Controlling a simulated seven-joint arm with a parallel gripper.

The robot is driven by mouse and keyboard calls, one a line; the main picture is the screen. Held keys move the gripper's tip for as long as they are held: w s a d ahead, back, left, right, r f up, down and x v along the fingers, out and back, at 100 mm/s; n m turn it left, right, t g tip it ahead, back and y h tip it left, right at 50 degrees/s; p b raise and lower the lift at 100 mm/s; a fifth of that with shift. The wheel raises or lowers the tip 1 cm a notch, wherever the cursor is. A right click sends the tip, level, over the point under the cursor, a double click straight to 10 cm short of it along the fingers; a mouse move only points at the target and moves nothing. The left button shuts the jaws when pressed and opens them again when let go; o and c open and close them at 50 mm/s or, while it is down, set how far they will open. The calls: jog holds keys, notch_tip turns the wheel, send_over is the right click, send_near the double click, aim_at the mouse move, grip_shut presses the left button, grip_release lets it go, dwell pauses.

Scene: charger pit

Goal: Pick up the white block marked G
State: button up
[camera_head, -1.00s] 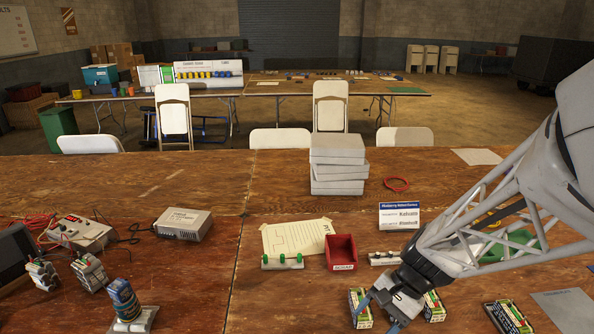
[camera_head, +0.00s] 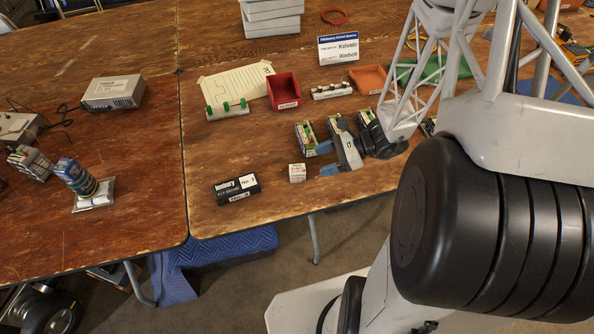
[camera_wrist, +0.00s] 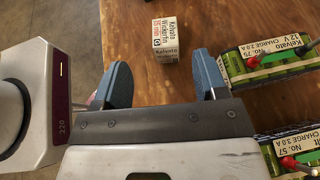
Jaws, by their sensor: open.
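A small white block (camera_head: 297,172) with dark print sits on the wooden table near its front edge, just left of my gripper. It also shows in the wrist view (camera_wrist: 165,40), upright, ahead of the fingertips and roughly between their lines. I read "Kelvato" and "15 min" on it; I cannot make out a G. My gripper (camera_head: 325,159) is open, with its blue fingers apart and nothing between them. In the wrist view the open fingers (camera_wrist: 162,72) stop short of the block, apart from it.
Green charger packs (camera_head: 306,139) stand close behind the gripper; some show in the wrist view (camera_wrist: 268,61) right of the fingers. A black box (camera_head: 236,189) lies left of the block. A red bin (camera_head: 283,91) stands farther back. The table edge is close in front.

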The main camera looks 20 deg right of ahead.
aim_at(303, 168)
jog(key=shift+w+d+f+m+t, duration=0.1)
jog(key=shift+d+f+m+t, duration=0.15)
jog(key=shift+f+m, duration=0.2)
jog(key=shift+a, duration=0.15)
jog(key=shift+x, duration=1.25)
jog(key=shift+a, duration=0.1)
jog(key=shift+x, duration=2.55)
jog(key=shift+w, duration=0.1)
jog(key=shift+c, duration=0.5)
jog(key=c, duration=0.9)
